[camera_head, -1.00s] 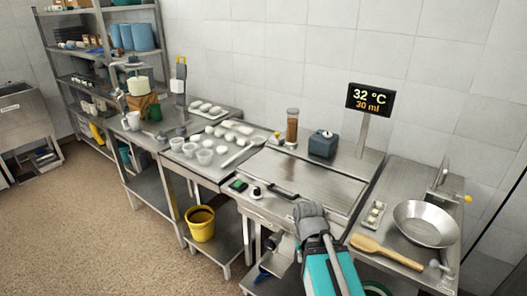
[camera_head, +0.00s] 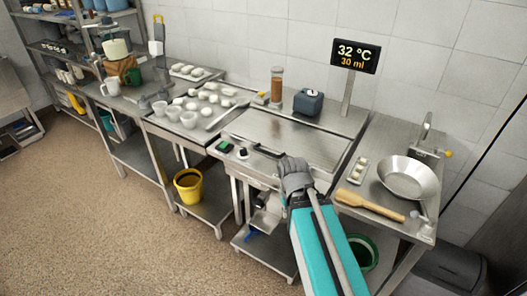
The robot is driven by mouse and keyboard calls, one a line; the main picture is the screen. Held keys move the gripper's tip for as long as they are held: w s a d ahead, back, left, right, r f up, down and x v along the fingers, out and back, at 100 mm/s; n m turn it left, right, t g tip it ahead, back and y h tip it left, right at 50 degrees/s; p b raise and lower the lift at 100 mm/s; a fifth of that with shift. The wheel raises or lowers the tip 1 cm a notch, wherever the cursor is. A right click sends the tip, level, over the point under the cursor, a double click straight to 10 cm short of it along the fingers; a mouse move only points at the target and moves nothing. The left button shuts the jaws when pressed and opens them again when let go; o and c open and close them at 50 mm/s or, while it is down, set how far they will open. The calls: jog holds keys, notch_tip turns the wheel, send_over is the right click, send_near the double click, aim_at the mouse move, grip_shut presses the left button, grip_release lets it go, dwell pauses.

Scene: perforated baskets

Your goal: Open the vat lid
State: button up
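The vat lid (camera_head: 295,138) is a flat, shiny steel panel in the middle of the bench. It lies flat and closed. A dark bar handle (camera_head: 267,151) is on its front edge. My gripper (camera_head: 288,163), grey at the end of my teal arm, is at the front edge of the lid, just right of the handle. The fingertips are small and partly hidden by the gripper body, so I cannot tell if they touch the handle or are open or shut.
A green-lit control (camera_head: 225,147) and a knob (camera_head: 242,153) are left of the handle. A blue-grey box (camera_head: 308,102) and a brown cylinder (camera_head: 277,86) stand behind the lid. A display (camera_head: 355,56) reads 32 °C, 30 ml. A steel bowl (camera_head: 405,178) and wooden paddle (camera_head: 370,204) lie to the right.

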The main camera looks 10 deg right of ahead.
jog(key=shift+o, duration=1.1)
jog(key=shift+w+f, duration=0.25)
jog(key=shift+w, duration=0.05)
jog(key=shift+o, duration=0.5)
jog(key=w+h+b, duration=0.1)
jog(key=w+f+n+t+h+b, duration=0.1)
jog(key=w, duration=0.1)
jog(key=w+h+b, duration=0.1)
jog(key=w, duration=0.1)
jog(key=shift+w+d+f+n+t+h, duration=0.1)
jog(key=shift+d+f+n+t+h, duration=0.05)
jog(key=shift+f+n+t+h, duration=0.2)
jog(key=n+t+h+b, duration=0.6)
jog(key=n+t+b, duration=0.2)
jog(key=t, duration=0.2)
send_near(263, 152)
jog(key=s+a, duration=0.2)
jog(key=shift+s+r, duration=0.1)
jog(key=shift+s, duration=0.05)
jog(key=b+x, duration=0.3)
jog(key=x, duration=1)
jog(key=shift+w+d, duration=0.25)
jog(key=shift+w, duration=0.1)
